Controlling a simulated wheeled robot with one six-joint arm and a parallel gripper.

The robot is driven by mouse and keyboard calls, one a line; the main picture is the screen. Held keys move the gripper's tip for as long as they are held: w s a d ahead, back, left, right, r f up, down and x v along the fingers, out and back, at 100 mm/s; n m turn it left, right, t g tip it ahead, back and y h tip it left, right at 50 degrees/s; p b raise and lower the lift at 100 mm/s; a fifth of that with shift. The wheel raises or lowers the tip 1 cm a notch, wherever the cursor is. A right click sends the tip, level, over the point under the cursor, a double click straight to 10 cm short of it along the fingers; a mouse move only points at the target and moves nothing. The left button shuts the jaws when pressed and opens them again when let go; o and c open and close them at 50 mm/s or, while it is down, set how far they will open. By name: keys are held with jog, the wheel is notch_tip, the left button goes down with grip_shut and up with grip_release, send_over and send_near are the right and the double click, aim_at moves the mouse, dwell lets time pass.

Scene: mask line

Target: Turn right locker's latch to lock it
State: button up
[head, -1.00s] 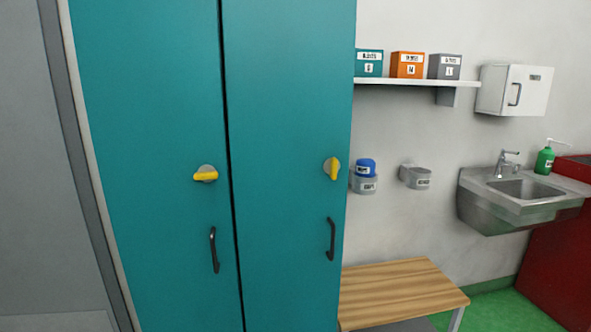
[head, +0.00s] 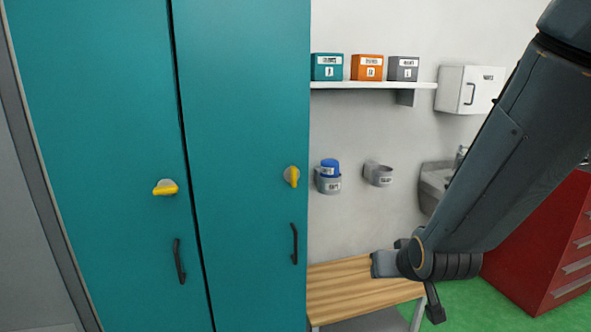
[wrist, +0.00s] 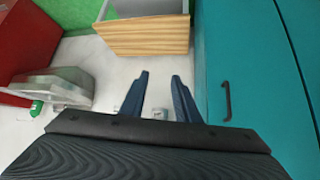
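The right locker (head: 240,120) is a tall teal door, closed. Its latch (head: 291,176) is a yellow knob on a grey round base, pointing up and down. The left locker (head: 90,110) has a like latch (head: 166,187), lying nearly level. My gripper is open and empty in the wrist view (wrist: 159,97), its two dark fingers apart. My arm stands right of the lockers, low over the bench in the head view, away from the latch; the fingertips are hard to make out there. The right locker's black handle (wrist: 226,100) shows in the wrist view; its latch does not.
A wooden bench (head: 345,287) stands right of the lockers. Above it are wall cups (head: 328,184), one holding a blue item, and a shelf (head: 365,85) with boxes. A white cabinet (head: 466,90), a sink (head: 434,184) and red drawers (head: 540,245) are farther right.

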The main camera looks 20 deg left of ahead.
jog(key=w+a+r+n+t+y+p, duration=0.1)
jog(key=w+a+r+t+y+p, duration=0.15)
jog(key=a+r, duration=0.5)
jog(key=n+t+y+p, duration=0.2)
jog(key=t+y, duration=0.2)
jog(key=y, duration=0.1)
send_near(295, 177)
jog(key=p+x, duration=0.2)
jog(key=x, duration=0.6)
jog(key=shift+w+a, duration=0.1)
jog(key=shift+c, duration=0.4)
grip_shut()
